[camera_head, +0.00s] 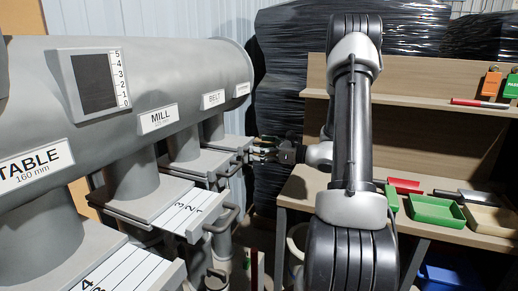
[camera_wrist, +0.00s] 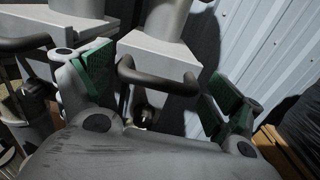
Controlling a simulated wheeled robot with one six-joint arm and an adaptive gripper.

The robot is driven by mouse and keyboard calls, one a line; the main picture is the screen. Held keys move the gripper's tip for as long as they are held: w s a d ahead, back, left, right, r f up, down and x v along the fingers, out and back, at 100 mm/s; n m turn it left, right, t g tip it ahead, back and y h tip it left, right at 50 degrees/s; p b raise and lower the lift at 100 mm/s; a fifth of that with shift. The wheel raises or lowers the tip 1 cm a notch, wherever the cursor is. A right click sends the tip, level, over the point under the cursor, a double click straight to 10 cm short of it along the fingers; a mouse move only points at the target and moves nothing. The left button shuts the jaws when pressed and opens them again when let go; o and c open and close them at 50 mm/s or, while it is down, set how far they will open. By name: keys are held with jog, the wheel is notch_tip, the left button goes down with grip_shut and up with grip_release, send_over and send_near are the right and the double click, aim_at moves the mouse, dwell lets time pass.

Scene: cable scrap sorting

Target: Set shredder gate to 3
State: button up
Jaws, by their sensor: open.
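The grey duct (camera_head: 190,75) carries labels reading TABLE, MILL and BELT, and a farthest label (camera_head: 242,89) too small to read. Below that label is the farthest slide gate (camera_head: 232,142), with its plate nearly all in; no scale number is readable on it. My gripper (camera_head: 262,150) is at this gate's front. In the wrist view my open gripper (camera_wrist: 160,78) has its green-padded fingers apart, one on each side of a dark bar handle (camera_wrist: 157,82) on a grey gate block (camera_wrist: 165,52). Nothing is gripped, and contact cannot be told.
The mill gate (camera_head: 190,212) is pulled out, showing numbered lines; the table gate (camera_head: 125,272) also shows a scale. The belt gate's handle (camera_wrist: 25,43) is left of my fingers. A workbench (camera_head: 440,215) with trays stands right; black-wrapped stacks (camera_head: 275,100) stand behind.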

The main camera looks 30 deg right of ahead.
jog(key=shift+a, duration=0.1)
jog(key=shift+w, duration=0.1)
jog(key=c, duration=1.5)
jog(key=v, duration=0.8)
jog(key=shift+s+d+r, duration=0.1)
jog(key=shift+s+d, duration=0.15)
jog(key=shift+c, duration=0.2)
jog(key=shift+s+d, duration=0.3)
jog(key=shift+s, duration=0.1)
jog(key=o, duration=1.5)
jog(key=shift+o, duration=0.2)
jog(key=shift+s, duration=0.1)
jog(key=v, duration=1.2)
